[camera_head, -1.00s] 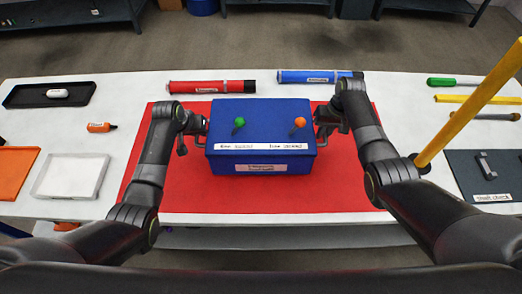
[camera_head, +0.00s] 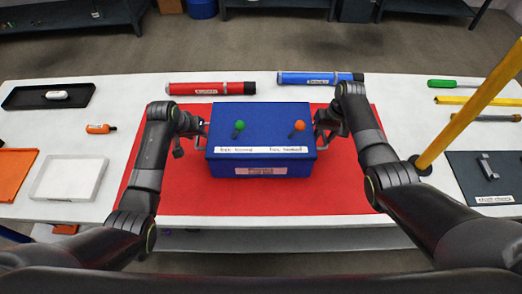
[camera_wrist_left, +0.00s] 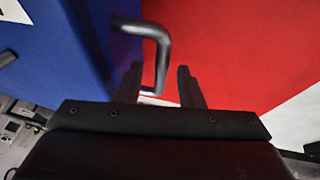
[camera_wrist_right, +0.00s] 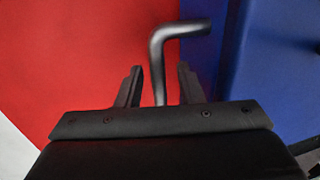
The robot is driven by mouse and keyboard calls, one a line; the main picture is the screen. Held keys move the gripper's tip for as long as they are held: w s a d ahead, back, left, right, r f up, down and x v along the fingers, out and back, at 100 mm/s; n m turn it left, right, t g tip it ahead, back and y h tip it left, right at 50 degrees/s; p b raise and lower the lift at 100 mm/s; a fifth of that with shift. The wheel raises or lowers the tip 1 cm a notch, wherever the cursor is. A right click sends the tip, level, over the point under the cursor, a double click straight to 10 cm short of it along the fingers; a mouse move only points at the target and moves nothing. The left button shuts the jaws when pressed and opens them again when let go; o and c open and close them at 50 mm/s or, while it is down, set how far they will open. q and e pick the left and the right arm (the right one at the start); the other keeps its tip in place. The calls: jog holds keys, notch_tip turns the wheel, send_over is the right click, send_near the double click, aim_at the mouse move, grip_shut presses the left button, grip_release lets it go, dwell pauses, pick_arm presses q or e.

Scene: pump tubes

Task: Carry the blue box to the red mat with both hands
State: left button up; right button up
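The blue box (camera_head: 262,135), with green and orange knobs on its lid, sits over the middle of the red mat (camera_head: 300,199) on the white table and looks upright and level. My left gripper (camera_head: 203,128) is at the handle on the box's left side. In the left wrist view that grey handle (camera_wrist_left: 161,55) lies between the open fingers (camera_wrist_left: 159,86), closer to the left one. My right gripper (camera_head: 322,125) is at the right handle. In the right wrist view the handle (camera_wrist_right: 157,62) lies between the open fingers (camera_wrist_right: 157,86), with gaps on both sides.
Red (camera_head: 210,88) and blue (camera_head: 318,78) tubes lie behind the box. A black tray (camera_head: 25,98), a white tray (camera_head: 68,178) and an orange plate (camera_head: 14,172) are at left. A yellow pole (camera_head: 470,103) and a dark board (camera_head: 490,170) are at right.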

jog(key=shift+r, duration=0.1)
pick_arm(q)
jog(key=v, duration=0.9)
jog(key=shift+r, duration=0.3)
pick_arm(e)
notch_tip(320, 180, up, 12)
jog(key=d, duration=0.2)
jog(key=shift+f, duration=0.2)
pick_arm(q)
jog(key=shift+s+a, duration=0.1)
jog(key=shift+s, duration=0.05)
pick_arm(e)
jog(key=shift+d+f, duration=0.1)
